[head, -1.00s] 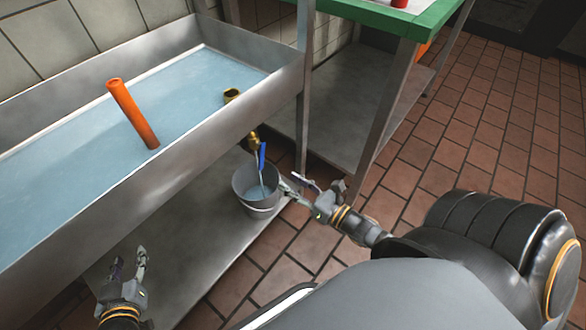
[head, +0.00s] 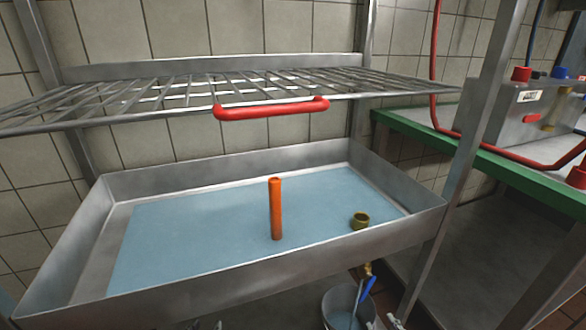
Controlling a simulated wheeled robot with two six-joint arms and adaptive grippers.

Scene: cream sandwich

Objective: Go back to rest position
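Only the tips of my grippers show at the bottom edge of the head view. My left gripper (head: 207,325) is a sliver below the front wall of the steel basin (head: 150,308). My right gripper (head: 384,323) is at the right side of the bucket (head: 338,308), under the basin's tap (head: 367,287). Whether it touches the bucket is unclear. The rest of both grippers and both arms is cut off by the frame, so their opening is hard to judge.
The basin holds bluish water, with an orange upright pipe (head: 276,208) and a brass fitting (head: 360,220). A wire rack (head: 170,92) with a red handle (head: 270,110) hangs above. A green-edged table (head: 530,190) and steel post (head: 462,180) stand at right.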

